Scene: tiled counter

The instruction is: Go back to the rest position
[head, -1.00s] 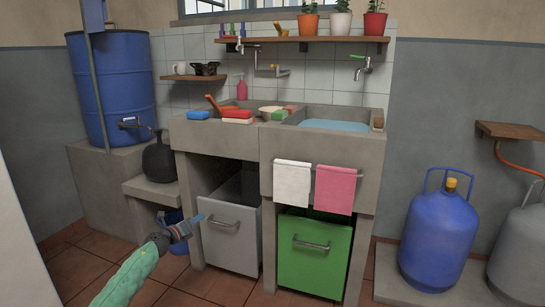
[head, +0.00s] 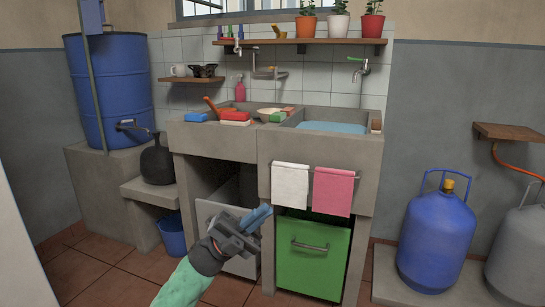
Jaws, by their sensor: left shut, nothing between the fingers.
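My left gripper (head: 262,214) reaches in from the bottom of the head view on its green-sleeved arm (head: 185,284). Its blue fingertips are together with nothing between them. In the picture it overlaps the grey drawer front (head: 215,216) under the counter, just left of the green drawer (head: 318,251). I cannot tell how far it is from the drawer; no contact is clear. My right gripper is not in view.
The concrete counter (head: 215,142) holds a water-filled basin (head: 335,127). A white towel (head: 290,186) and a pink towel (head: 333,191) hang in front. A blue bucket (head: 172,232) stands left, a blue gas cylinder (head: 436,235) right. Tiled floor (head: 110,270) is free at the lower left.

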